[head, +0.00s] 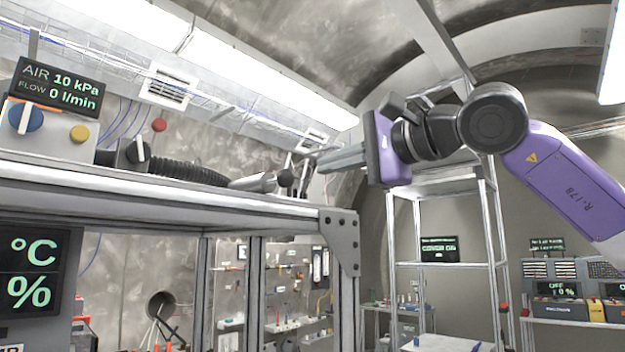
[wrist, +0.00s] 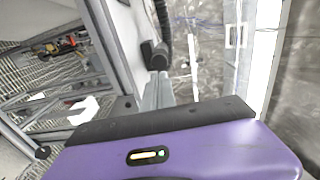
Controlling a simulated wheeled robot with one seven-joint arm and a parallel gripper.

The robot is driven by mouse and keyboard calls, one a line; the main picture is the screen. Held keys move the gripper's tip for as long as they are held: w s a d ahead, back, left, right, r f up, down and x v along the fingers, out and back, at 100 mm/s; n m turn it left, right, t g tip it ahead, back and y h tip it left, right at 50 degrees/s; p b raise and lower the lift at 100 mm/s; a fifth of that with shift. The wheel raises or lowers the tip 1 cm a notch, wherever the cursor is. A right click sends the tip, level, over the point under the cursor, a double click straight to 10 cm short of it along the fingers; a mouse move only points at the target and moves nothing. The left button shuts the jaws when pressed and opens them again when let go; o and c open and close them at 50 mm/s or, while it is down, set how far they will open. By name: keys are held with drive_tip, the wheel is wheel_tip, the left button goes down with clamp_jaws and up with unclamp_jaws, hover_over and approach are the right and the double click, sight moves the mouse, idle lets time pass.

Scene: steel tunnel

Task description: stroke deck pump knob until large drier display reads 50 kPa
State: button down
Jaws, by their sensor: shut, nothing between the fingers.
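A display (head: 57,87) at the upper left reads AIR 10 kPa and FLOW 0 l/min. It stands over a grey box with a blue dial (head: 25,117) on the deck. A round black knob (head: 286,177) sits at the right end of a metal cylinder (head: 252,183) on the deck; I take this for the pump. My gripper (head: 322,162) is shut and empty, its fingers pointing left, just right of and slightly above the knob. In the wrist view the finger tips (wrist: 159,78) are beside a dark rounded part; I cannot tell whether they touch.
A ribbed black hose (head: 190,172) runs along the deck to a valve with a white lever (head: 140,150). The deck edge (head: 240,208) lies below my gripper. Thin upright rods stand close behind the fingers. A metal rack (head: 455,190) stands behind my arm.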

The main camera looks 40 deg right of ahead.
drive_tip(key=shift+s+r, duration=0.1)
drive_tip(key=shift+s, duration=1.45)
idle(0.9)
